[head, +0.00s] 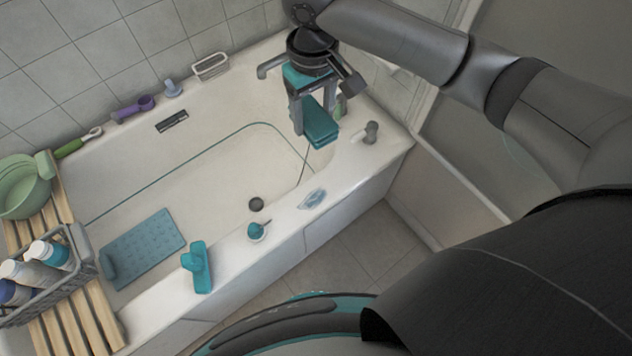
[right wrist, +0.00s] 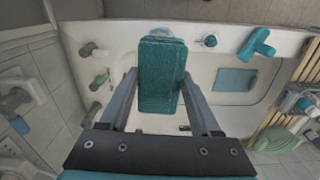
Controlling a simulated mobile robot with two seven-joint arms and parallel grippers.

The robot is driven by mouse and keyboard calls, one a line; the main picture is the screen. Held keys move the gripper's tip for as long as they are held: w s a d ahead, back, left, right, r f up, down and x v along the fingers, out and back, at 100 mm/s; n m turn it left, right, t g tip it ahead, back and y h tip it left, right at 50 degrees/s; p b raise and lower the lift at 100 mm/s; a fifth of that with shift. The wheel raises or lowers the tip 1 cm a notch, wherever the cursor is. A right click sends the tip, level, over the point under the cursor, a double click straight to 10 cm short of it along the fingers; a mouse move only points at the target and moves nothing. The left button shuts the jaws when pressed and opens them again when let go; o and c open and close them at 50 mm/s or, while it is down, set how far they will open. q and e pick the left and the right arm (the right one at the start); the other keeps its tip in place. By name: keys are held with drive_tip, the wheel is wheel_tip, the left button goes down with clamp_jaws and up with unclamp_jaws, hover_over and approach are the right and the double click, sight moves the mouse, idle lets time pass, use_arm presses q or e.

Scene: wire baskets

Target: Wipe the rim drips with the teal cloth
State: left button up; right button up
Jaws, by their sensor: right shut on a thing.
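My right gripper (head: 311,110) is over the faucet end of the white bathtub (head: 345,170). It is shut on the teal cloth (head: 320,126), a folded thick block that hangs below the fingers, apart from the front rim. In the right wrist view the cloth (right wrist: 162,75) sits between the two fingers of the gripper (right wrist: 160,85). A pale blue, glossy wet patch, the rim drips (head: 313,198), lies on the front rim, left of and nearer than the cloth. My left gripper is not in view.
On the front rim stand a teal brush-like tool (head: 197,268), a small teal-topped item (head: 258,231) and a grey knob (head: 371,131). A wooden rack (head: 85,305) with a grey wire basket (head: 80,262) and green bowl (head: 22,190) spans the left end. A teal mat (head: 145,247) lies inside.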

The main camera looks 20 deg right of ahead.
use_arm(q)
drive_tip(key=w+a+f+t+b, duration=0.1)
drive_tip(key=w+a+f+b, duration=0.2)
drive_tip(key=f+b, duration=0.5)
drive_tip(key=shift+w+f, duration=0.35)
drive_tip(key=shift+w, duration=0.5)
use_arm(e)
wheel_tip(320, 180, down, 26)
drive_tip(key=n, duration=0.5)
drive_tip(key=shift+a+n, duration=0.3)
drive_tip(key=shift+a, duration=0.05)
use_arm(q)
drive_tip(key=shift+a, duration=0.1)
use_arm(e)
drive_tip(key=shift+s, duration=0.1)
